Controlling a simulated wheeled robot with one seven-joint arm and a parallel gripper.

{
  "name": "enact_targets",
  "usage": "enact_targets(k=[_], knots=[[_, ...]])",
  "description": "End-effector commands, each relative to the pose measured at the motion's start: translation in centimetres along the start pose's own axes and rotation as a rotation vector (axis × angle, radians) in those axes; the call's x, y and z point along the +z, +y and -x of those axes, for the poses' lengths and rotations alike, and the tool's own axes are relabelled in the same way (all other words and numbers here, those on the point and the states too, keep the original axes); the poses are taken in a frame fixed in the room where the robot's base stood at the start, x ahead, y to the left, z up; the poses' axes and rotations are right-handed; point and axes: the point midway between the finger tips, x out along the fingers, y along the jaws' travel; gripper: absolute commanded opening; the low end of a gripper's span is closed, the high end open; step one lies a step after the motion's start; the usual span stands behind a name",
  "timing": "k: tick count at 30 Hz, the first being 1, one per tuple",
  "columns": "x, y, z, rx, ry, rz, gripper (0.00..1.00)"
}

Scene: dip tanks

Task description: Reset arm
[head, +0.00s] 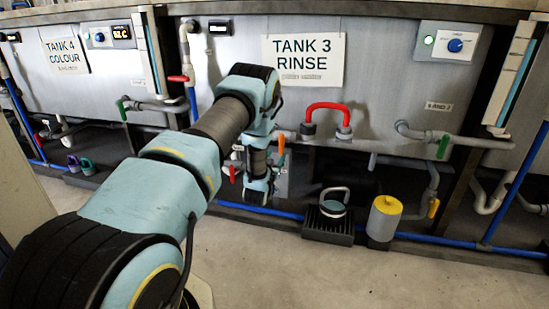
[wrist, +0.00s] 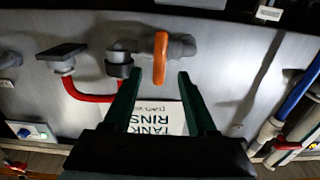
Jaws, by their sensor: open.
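My arm reaches forward to the front of the tank marked TANK 3 RINSE (head: 303,60), its end bent downward. My gripper (wrist: 158,78) shows in the wrist view with its two dark green fingers apart and nothing held between them. The fingertips are hidden behind my arm in the head view. An orange valve handle (wrist: 160,57) on a grey pipe appears between and just beyond the fingertips; I cannot tell how far off it is. It also shows in the head view (head: 281,143), right of my wrist.
A red hose loop (head: 328,106) is right of the orange handle. A red handle (head: 232,174) sits left of my wrist. On the floor are a grated drain box (head: 328,230) and a yellow-topped canister (head: 384,216). Blue pipe (head: 420,239) runs low along the tanks. The front floor is clear.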

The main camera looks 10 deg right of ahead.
Motion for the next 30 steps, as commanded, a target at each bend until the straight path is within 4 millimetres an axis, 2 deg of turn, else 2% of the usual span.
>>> enact_targets(k=[6,17,20,23,26,30], knots=[[0.0,0.0,1.5,0.000,0.000,0.000,0.57],[-0.4,-0.4,1.4,-0.007,-0.009,0.001,0.57],[-1.6,-1.6,1.3,-0.033,-0.061,0.004,0.57],[-3.5,-3.9,1.6,-0.079,-0.163,0.014,0.57],[-5.6,-6.5,3.0,-0.130,-0.297,0.032,0.57],[-8.2,-9.3,6.8,-0.190,-0.489,0.065,0.57]])
